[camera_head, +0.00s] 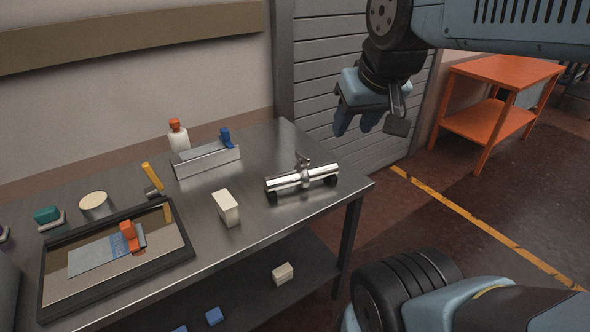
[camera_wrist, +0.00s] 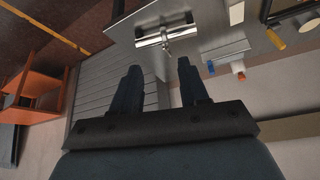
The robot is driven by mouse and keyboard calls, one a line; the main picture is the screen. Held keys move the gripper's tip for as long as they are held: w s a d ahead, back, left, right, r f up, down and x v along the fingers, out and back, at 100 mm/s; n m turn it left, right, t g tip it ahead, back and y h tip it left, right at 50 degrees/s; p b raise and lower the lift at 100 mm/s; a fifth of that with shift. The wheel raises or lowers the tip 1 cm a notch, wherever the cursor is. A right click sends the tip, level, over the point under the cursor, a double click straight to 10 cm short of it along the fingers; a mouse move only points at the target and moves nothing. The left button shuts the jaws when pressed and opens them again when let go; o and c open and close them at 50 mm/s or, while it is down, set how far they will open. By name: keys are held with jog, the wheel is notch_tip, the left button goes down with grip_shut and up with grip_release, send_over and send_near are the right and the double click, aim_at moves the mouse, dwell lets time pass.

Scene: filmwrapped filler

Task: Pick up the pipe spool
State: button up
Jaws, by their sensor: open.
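The pipe spool (camera_head: 302,178) is a shiny silver cylinder with dark ends and a small fitting standing up at its middle. It lies near the right end of the metal table (camera_head: 262,228). It also shows at the top of the wrist view (camera_wrist: 166,35), beyond my fingertips. My gripper (camera_head: 360,122) is up and to the right of the spool, in front of the grey slatted shutter, clear of the table. In the wrist view my two fingers (camera_wrist: 160,68) are apart with nothing between them.
A white block (camera_head: 226,208) stands left of the spool. A metal angle piece (camera_head: 207,161) and a white bottle with an orange cap (camera_head: 178,136) are behind it. A dark-framed tray (camera_head: 180,254) is at left. An orange table (camera_head: 488,108) stands at far right.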

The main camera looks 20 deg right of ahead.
jog(key=o, duration=0.3)
jog(key=shift+w+f, duration=0.15)
jog(key=shift+w, duration=0.1)
jog(key=o, duration=0.7)
jog(key=w+f+n+g, duration=0.1)
jog(key=w+f+n+g+h, duration=0.1)
jog(key=w+n, duration=0.1)
jog(key=w+f+n+g+h, duration=0.1)
jog(key=w+f, duration=0.1)
jog(key=shift+w+n, duration=0.15)
jog(key=shift+n, duration=0.25)
jog(key=n+t+h, duration=0.2)
jog(key=n+h, duration=0.9)
jog(key=n, duration=0.6)
send_near(301, 157)
jog(key=x, duration=0.5)
jog(key=shift+w+f, duration=0.15)
jog(key=shift+w, duration=0.35)
jog(key=x, duration=0.4)
jog(key=shift+s+d, duration=0.25)
jog(key=shift+s, duration=0.1)
jog(key=shift+w+d+f, duration=0.2)
jog(key=shift+d+f, duration=0.05)
jog(key=shift+d, duration=0.2)
